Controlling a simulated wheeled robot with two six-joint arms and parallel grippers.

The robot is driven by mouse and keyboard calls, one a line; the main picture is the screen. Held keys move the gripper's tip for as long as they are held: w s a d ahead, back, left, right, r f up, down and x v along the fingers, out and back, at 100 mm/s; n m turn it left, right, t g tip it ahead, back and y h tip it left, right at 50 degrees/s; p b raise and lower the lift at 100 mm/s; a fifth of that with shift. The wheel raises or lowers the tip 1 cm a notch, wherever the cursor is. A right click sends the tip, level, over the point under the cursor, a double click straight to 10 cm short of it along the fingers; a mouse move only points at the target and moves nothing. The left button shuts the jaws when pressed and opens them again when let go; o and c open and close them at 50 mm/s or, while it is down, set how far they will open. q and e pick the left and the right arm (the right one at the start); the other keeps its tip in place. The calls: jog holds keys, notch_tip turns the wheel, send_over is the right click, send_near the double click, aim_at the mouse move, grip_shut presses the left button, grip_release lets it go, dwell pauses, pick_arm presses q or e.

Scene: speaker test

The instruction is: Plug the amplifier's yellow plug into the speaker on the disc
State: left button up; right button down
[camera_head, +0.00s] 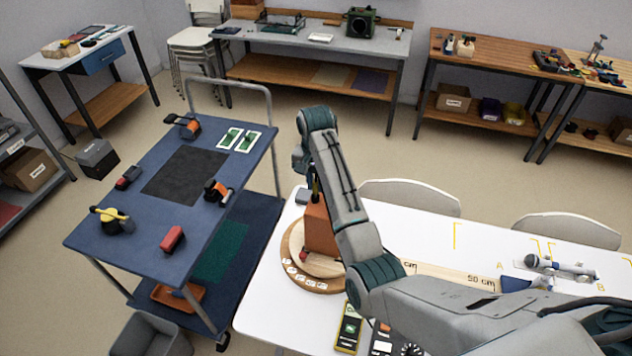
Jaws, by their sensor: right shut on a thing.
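The speaker, an orange-brown box (317,232), stands on a round wooden disc (293,262) at the left end of the white table. My right arm reaches up from the lower right and bends down over the disc. My right gripper (314,192) points down just above the speaker's top, partly hidden by my arm. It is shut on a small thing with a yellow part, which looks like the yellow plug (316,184). Whether the plug touches the speaker is hidden. A dark device with a dial, perhaps the amplifier (384,341), shows at the bottom edge. My left gripper is not in view.
A yellow-edged meter (348,328) lies by the disc. A wooden ruler (450,276) and a grey tool on a stand (556,267) are on the white table (262,313). A blue cart (140,240) with clamps stands left. Two chairs stand behind the table.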

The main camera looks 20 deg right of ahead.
jog(key=shift+f, duration=0.5)
dwell(0.7)
jog(key=c, duration=1.3)
grip_release()
